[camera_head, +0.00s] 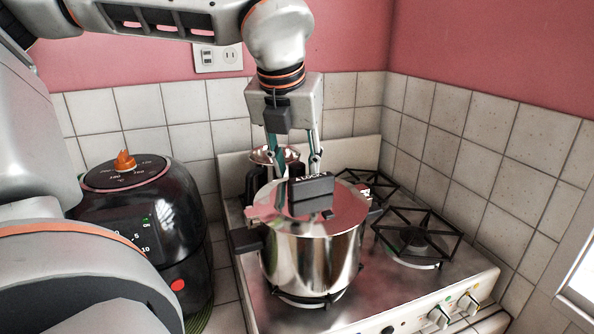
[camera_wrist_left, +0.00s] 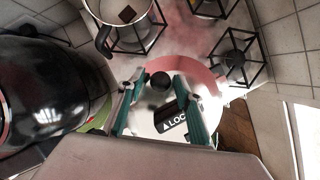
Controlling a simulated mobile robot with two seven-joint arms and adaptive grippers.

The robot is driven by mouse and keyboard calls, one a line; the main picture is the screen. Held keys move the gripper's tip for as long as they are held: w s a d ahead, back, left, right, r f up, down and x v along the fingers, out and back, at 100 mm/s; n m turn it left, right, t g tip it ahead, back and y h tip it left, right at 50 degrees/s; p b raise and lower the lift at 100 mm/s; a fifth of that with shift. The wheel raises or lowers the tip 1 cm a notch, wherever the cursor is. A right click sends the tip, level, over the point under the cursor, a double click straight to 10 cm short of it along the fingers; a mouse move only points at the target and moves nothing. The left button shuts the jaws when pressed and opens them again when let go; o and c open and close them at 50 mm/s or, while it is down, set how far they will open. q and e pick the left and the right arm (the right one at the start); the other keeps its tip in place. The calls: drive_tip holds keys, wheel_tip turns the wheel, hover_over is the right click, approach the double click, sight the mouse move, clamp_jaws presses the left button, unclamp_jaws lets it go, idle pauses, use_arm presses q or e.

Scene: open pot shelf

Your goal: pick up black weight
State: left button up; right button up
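A round black knob, which looks like the black weight (camera_wrist_left: 160,81), sits on the lid of a shiny steel pot in the left wrist view. The pot (camera_head: 310,258) stands on the stove, with its reflective lid (camera_head: 345,215) on top. A black lid handle (camera_head: 310,190) with white lettering stands across the lid; it also shows in the left wrist view (camera_wrist_left: 172,116). My left gripper (camera_head: 298,171) points down over the lid, open and empty, its fingers (camera_wrist_left: 159,90) spread either side of the knob in the picture. I cannot make out the knob in the head view. My right gripper is not in view.
A black air fryer (camera_head: 145,215) stands left of the stove. A second open pot (camera_head: 275,156) is behind the steel pot; it shows in the left wrist view (camera_wrist_left: 120,38) with something brown inside. The right burner grate (camera_head: 418,238) is empty. Tiled walls close the back and right.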

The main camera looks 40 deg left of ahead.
use_arm(q)
clamp_jaws()
drive_tip(key=shift+r, duration=0.1)
